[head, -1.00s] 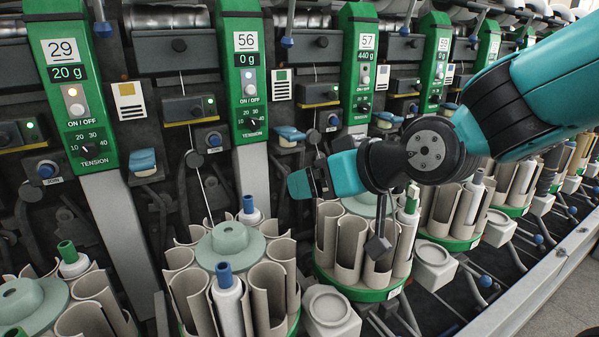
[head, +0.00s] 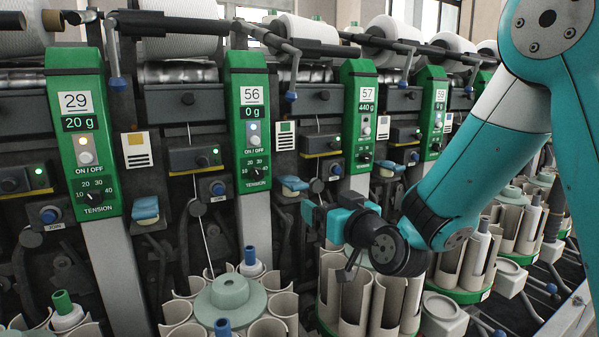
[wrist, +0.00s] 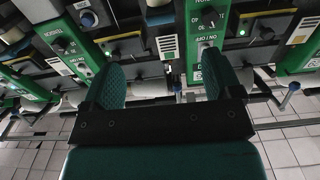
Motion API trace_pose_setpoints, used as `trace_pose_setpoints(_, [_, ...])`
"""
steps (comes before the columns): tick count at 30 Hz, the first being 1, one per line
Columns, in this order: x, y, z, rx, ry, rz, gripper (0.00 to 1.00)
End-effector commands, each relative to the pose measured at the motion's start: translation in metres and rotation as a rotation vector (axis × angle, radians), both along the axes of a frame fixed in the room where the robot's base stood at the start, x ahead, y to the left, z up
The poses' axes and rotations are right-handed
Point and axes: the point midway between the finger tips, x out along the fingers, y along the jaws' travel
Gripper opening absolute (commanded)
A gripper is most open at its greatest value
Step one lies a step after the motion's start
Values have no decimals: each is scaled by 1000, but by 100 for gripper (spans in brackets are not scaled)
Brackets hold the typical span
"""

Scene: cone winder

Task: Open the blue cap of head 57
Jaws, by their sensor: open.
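The green panel marked 57 (head: 366,115) stands right of centre in the head view. A blue cap (head: 292,184) sits between panels 56 and 57. Another blue cap (head: 391,168) sits just right of panel 57; I cannot tell for sure which belongs to head 57. My gripper (head: 309,213) is open and empty, pointing left, just below and right of the first cap in the picture. In the wrist view its two teal fingers (wrist: 163,78) are apart, with the machine front beyond, upside down. No cap is clearly visible between them.
Panels 29 (head: 84,140) and 56 (head: 251,125) stand to the left. Below my gripper is a round magazine of beige tubes (head: 350,300); another with a pale green hub (head: 229,291) stands left. White yarn cones (head: 300,35) run along the top.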

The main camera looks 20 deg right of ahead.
Motion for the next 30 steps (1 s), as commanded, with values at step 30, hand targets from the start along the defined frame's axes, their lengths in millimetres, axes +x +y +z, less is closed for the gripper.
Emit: trace_pose_setpoints(30, [116,24,-1,0,1,1,77])
